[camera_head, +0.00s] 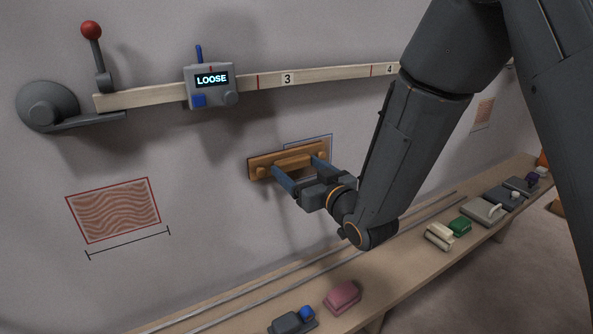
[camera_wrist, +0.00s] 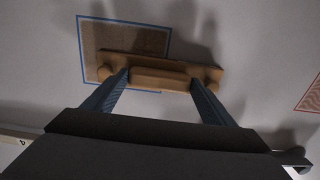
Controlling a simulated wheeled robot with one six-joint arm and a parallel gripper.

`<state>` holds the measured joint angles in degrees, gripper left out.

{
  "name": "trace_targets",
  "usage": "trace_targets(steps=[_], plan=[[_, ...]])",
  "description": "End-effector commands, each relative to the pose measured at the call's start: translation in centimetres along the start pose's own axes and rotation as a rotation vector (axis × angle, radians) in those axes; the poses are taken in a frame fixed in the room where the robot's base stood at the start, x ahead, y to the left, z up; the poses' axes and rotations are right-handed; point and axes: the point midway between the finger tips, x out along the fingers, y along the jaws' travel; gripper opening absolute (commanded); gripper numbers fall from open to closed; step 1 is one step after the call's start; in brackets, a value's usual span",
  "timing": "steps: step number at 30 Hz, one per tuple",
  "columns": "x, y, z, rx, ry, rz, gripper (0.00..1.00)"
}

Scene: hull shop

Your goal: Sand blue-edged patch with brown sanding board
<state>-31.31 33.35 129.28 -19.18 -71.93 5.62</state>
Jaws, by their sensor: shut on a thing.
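The brown sanding board (camera_head: 260,170) is a wooden bar with a raised handle and a knob at each end. My gripper (camera_head: 297,167) is shut on its handle. The wrist view shows the blue fingers at both ends of the handle (camera_wrist: 160,80). The blue-edged patch (camera_head: 322,142) is on the grey wall behind the board and is partly hidden by it. In the wrist view the brownish patch (camera_wrist: 105,37) shows above the board, which covers its lower part and sticks out past its right edge. I cannot tell whether the board touches the wall.
A red-edged wavy patch (camera_head: 115,210) is on the wall at left. Above, a wooden rail (camera_head: 335,77) carries a grey box (camera_head: 211,85) reading "LOOSE", with a red-knobbed lever (camera_head: 93,50) at its left end. Below, a bench (camera_head: 400,275) holds a pink block (camera_head: 342,297) and several other tools.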

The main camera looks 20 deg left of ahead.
Motion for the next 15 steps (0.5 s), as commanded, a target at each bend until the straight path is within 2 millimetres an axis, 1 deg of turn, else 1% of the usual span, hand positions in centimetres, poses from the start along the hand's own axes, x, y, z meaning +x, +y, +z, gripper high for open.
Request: trace_targets(steps=[3, 9, 15], plan=[[0.1, 1.1, 0.0, -0.001, 0.002, 0.002, 0.58], [0.1, 2.5, -0.1, -0.001, 0.003, 0.002, 0.58], [0.2, 3.0, -0.2, -0.001, 0.003, 0.0, 0.58]])
